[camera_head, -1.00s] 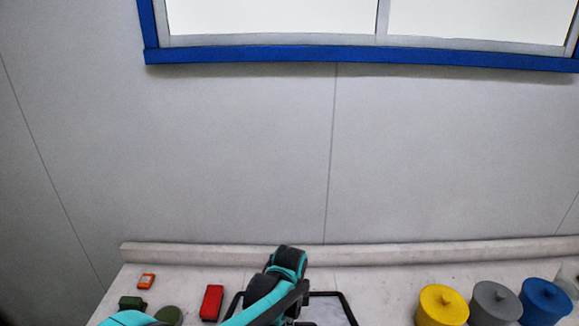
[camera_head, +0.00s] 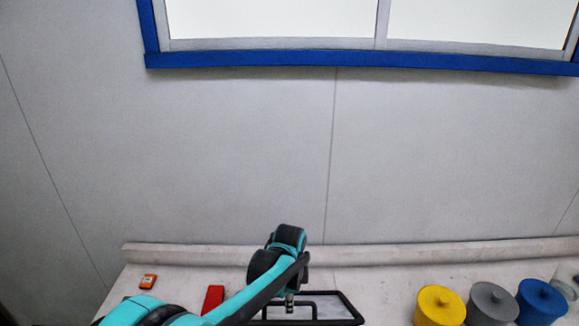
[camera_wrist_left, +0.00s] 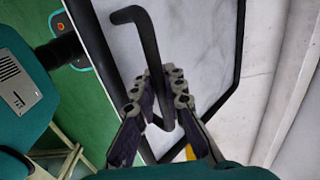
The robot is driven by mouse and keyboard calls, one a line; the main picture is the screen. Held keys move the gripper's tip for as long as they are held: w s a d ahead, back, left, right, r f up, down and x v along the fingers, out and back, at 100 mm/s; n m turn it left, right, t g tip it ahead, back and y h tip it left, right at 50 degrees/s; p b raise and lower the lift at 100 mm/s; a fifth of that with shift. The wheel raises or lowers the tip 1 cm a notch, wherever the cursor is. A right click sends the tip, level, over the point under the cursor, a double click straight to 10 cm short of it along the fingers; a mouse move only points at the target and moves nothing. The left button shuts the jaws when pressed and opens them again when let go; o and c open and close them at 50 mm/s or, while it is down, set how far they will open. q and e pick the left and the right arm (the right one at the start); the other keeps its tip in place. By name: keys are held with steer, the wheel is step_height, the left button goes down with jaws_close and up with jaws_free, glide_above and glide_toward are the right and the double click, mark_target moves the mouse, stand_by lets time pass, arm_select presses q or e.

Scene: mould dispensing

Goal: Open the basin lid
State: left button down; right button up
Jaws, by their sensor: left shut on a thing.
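The basin lid (camera_head: 338,305) is at the bottom centre of the head view, a pale panel in a black frame, partly cut off by the picture edge. In the left wrist view the lid (camera_wrist_left: 205,40) shows its marbled pale panel, with a black bar handle (camera_wrist_left: 143,40) standing off it. My left gripper (camera_head: 289,303) is over the lid; in the left wrist view the left gripper (camera_wrist_left: 160,96) is shut around the handle. The basin's inside is not visible, and I cannot tell how far the lid is lifted. My right gripper is not in view.
Yellow (camera_head: 439,308), grey (camera_head: 492,305) and blue (camera_head: 543,303) lidded pots stand at the right. A red block (camera_head: 213,298) and a small orange box (camera_head: 148,281) are at the left. A ledge (camera_head: 330,255) runs along the back wall.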

arm_select(q)
steer(key=w+r, duration=0.1)
steer(key=w+r+p, duration=0.1)
steer(key=w, duration=0.1)
steer(key=shift+w+r, duration=0.2)
steer(key=shift+w, duration=0.05)
steer(key=shift+w+p, duration=0.1)
steer(key=shift+p, duration=0.2)
steer(key=w+r, duration=0.1)
steer(key=w+r+p, duration=0.1)
steer(key=w, duration=0.1)
steer(key=shift+w, duration=0.35)
